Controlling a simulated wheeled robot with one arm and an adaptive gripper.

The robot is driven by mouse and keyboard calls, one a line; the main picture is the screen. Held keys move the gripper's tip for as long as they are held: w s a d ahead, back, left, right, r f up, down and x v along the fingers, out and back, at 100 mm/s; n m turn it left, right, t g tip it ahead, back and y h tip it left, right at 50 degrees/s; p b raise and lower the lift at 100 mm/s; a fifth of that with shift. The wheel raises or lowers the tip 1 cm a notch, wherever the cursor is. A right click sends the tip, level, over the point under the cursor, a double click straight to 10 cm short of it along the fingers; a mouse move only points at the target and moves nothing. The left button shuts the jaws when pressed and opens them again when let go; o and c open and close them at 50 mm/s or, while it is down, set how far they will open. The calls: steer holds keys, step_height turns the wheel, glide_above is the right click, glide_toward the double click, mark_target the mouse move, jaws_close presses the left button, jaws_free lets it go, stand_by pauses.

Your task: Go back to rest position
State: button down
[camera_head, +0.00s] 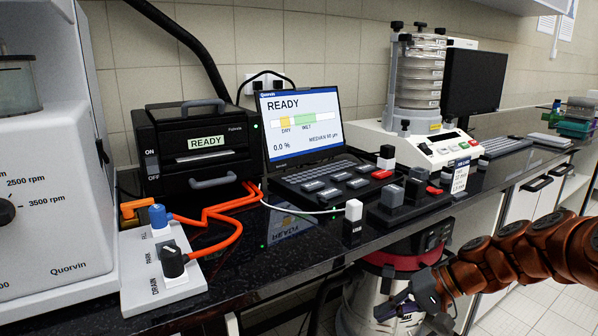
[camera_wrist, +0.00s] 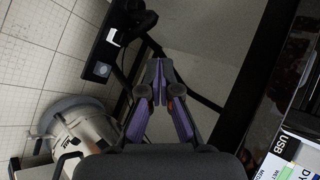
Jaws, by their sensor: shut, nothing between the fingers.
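My gripper (camera_head: 392,309) is low at the bottom right of the head view, in front of the bench and below its top edge. In the wrist view its two purple fingers (camera_wrist: 159,68) meet at their tips, shut with nothing between them. My orange-brown arm reaches in from the right edge of the head view. The gripper is apart from the things on the bench. No marker for a rest position shows.
The black bench top (camera_head: 285,255) holds a laptop (camera_head: 300,125) reading READY, a black printer-like box (camera_head: 190,150), a sieve shaker (camera_head: 418,80) and a valve panel (camera_head: 165,275).

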steer(key=s+a+f+n+g+h, duration=0.1)
steer(key=s+a+g+h, duration=0.15)
steer(key=s, duration=0.45)
steer(key=s+a+f+n+g+h, duration=0.1)
steer(key=s+a+h, duration=0.15)
steer(key=s, duration=0.45)
steer(key=s+d+f+h, duration=0.1)
steer(key=s+d+h, duration=0.2)
steer(key=s, duration=0.4)
steer(key=s+d+f+h, duration=0.1)
steer(key=s+d+h, duration=0.15)
steer(key=s, duration=0.45)
step_height(320, 180, up, 25)
steer(key=s+p, duration=0.1)
steer(key=p, duration=2.3)
steer(key=shift+n, duration=0.4)
steer(key=shift+s+y, duration=0.1)
steer(key=shift+y, duration=0.15)
